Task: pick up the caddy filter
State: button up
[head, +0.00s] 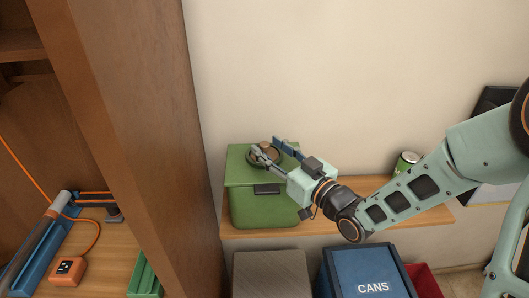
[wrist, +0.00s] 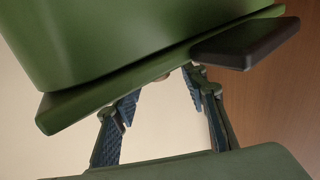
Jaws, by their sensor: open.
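The caddy filter appears to be the round dark disc with a tan middle (head: 268,150) on the lid of the green caddy (head: 262,207). My gripper (head: 264,144) reaches in from the right over the lid with its fingers apart. In the head view one finger crosses in front of the disc and the other is at its right side. In the wrist view, the open fingers (wrist: 163,92) are at the lid edge of the caddy (wrist: 110,40). The lid hides nearly all of the disc there; only a small tan bit shows between the fingertips. Contact cannot be told.
The caddy stands on a wooden shelf (head: 330,218) against a pale wall. A green can (head: 406,162) stands right, behind my arm. A blue CANS bin (head: 366,275) and a grey-topped bin (head: 271,274) are below. A tall wooden panel (head: 150,110) is close on the left.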

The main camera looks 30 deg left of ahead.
jog(key=shift+x, duration=1.3)
jog(key=c, duration=0.9)
jog(key=shift+c, duration=0.2)
